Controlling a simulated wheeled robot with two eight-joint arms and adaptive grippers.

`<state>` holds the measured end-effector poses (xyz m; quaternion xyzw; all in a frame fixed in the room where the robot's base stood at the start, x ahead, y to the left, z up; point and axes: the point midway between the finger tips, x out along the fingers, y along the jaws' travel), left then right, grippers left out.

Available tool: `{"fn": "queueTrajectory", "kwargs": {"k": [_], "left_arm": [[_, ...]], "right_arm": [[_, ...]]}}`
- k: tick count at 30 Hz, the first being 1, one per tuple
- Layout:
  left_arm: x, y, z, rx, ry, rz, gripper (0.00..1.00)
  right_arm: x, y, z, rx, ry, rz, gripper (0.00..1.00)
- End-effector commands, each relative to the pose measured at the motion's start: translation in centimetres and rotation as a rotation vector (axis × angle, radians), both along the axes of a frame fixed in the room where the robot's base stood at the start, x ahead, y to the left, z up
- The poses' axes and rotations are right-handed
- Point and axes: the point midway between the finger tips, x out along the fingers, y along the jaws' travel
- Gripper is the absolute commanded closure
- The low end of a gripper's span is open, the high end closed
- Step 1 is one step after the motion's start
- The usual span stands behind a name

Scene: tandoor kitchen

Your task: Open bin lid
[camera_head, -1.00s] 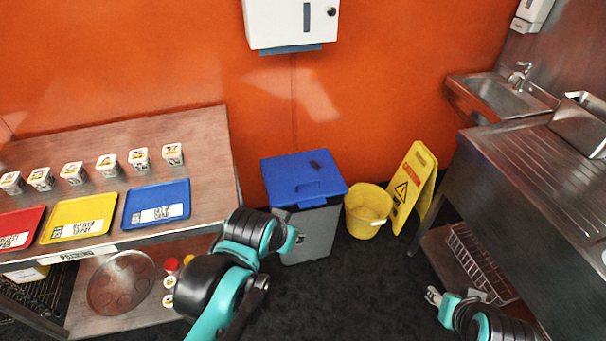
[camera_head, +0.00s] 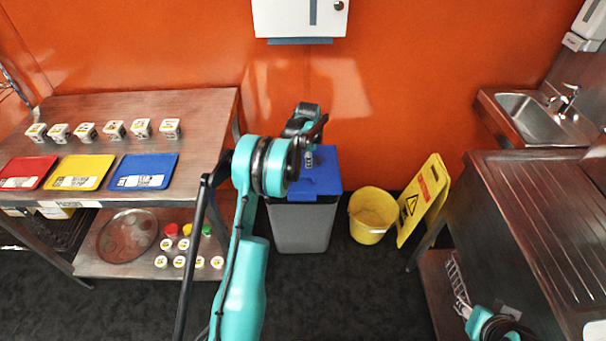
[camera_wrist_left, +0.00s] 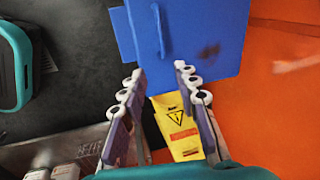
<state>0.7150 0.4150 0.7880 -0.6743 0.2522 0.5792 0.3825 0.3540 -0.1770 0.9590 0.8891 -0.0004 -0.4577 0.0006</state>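The bin (camera_head: 301,229) is a grey body with a blue lid (camera_head: 325,176), standing on the dark floor against the orange wall. The lid looks shut. My left gripper (camera_head: 309,158) is above the lid in the head view, and the arm hides the lid's left part. A raised bar shows on the lid there. I cannot tell whether a finger touches it.
A yellow bucket (camera_head: 372,222) and a yellow wet-floor sign (camera_head: 424,200) stand right of the bin. A metal table (camera_head: 207,115) with trays and small tubs is on the left. A steel sink counter (camera_head: 520,200) is on the right. A white dispenser (camera_head: 299,18) hangs above.

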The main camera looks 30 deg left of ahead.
Motion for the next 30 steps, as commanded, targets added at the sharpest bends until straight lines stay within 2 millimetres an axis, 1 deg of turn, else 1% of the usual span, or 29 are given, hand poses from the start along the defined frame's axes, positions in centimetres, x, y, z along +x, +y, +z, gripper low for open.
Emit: {"fn": "queueTrajectory", "kwargs": {"k": [1, 3, 8, 11, 18, 21, 24, 30], "left_arm": [[0.4, 0.9, -1.7, 0.004, 0.013, -0.021, 0.69], [0.6, 1.7, -3.3, 0.008, 0.029, -0.050, 0.69], [0.8, 2.5, -5.4, 0.012, 0.045, -0.080, 0.69], [1.0, 2.7, -6.8, 0.012, 0.046, -0.083, 0.69], [1.7, 3.1, -10.8, 0.013, 0.045, -0.082, 0.69], [1.9, 3.2, -11.9, 0.013, 0.045, -0.082, 0.69], [2.0, 3.3, -12.6, 0.013, 0.045, -0.082, 0.69], [2.1, 3.3, -12.8, 0.013, 0.045, -0.081, 0.69]], "right_arm": [[0.0, 0.0, 0.1, 0.000, 0.000, 0.000, 0.60], [0.0, 0.0, 0.1, 0.000, 0.000, 0.000, 0.60], [0.0, 0.0, 0.0, 0.000, 0.000, 0.000, 0.60], [0.0, 0.0, -0.6, 0.000, 0.000, 0.000, 0.60], [0.0, 0.0, -2.3, 0.000, 0.000, 0.000, 0.60], [0.0, 0.0, -2.8, 0.000, 0.000, 0.000, 0.60], [0.0, 0.0, -3.0, 0.000, 0.000, 0.000, 0.60], [0.0, 0.0, -3.0, 0.000, 0.000, 0.000, 0.60]]}}
